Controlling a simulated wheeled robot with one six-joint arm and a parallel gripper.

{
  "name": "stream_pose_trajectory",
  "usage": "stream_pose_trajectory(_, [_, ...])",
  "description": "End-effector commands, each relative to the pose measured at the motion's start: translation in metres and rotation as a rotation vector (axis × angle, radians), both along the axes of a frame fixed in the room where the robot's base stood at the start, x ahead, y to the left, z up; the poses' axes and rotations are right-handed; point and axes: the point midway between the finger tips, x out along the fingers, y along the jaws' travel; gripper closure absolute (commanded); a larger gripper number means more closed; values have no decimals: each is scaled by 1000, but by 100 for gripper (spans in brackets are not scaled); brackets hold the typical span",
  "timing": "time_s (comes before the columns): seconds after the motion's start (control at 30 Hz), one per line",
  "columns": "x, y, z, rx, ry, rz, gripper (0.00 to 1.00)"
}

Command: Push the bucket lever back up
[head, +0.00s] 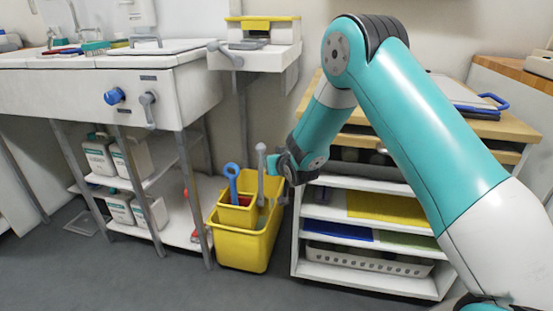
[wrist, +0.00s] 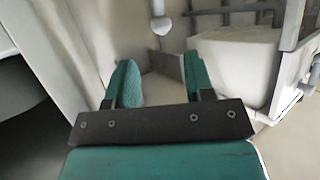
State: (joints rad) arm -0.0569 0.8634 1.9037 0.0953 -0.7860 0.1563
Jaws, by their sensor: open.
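The yellow bucket (head: 243,247) stands on the floor between the sink unit and the white shelf unit. A grey lever (head: 261,172) with a rounded top end rises at the bucket's right side and looks near upright. A blue handle (head: 232,182) stands up at the bucket's back left. My gripper (head: 276,165) is just right of the lever's upper part; whether they touch I cannot tell. In the wrist view my gripper (wrist: 160,74) has its two teal fingers apart with nothing held between them. A pale rounded knob (wrist: 160,24) shows beyond the fingers; I cannot tell whether it is the lever.
The sink unit (head: 110,90) with a grey lever handle (head: 148,108) stands at the left, white jugs (head: 130,157) on its lower shelf. The white shelf unit (head: 365,282) is close to the bucket's right. Grey floor (head: 140,285) in front is clear.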

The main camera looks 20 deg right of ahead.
Motion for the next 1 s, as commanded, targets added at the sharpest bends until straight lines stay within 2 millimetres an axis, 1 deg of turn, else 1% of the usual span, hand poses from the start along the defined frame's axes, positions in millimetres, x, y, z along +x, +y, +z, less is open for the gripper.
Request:
stream_pose_trajectory(0.1, [-5,0,2,0,0,0,52])
stream_pose_trajectory(0.33, [-5,0,2,0,0,0,52])
stream_pose_trajectory(0.37, [-5,0,2,0,0,0,56])
stream_pose_trajectory(0.4, [-5,0,2,0,1,1,65])
stream_pose_trajectory(0.47, [-7,2,5,3,7,4,79])
stream_pose_trajectory(0.5, [-8,4,8,7,16,7,88])
stream_pose_trajectory(0.53, [-10,7,12,11,26,11,95])
stream_pose_trajectory(0.57, [-13,11,16,16,41,18,100])
stream_pose_trajectory(0.63, [-25,23,32,35,94,43,100])
stream_pose_trajectory(0.67, [-34,31,40,47,129,60,100])
stream_pose_trajectory(0.7, [-49,43,54,63,184,90,100])
stream_pose_trajectory(0.77, [-80,65,75,84,280,150,100])
stream_pose_trajectory(0.8, [-105,78,88,96,348,196,100])
stream_pose_trajectory(0.87, [-146,97,106,103,448,272,100])
stream_pose_trajectory(0.9, [-175,108,116,102,514,328,100])
stream_pose_trajectory(0.97, [-221,121,131,93,608,412,100])
stream_pose_trajectory(1.0, [-252,128,138,80,667,470,100])
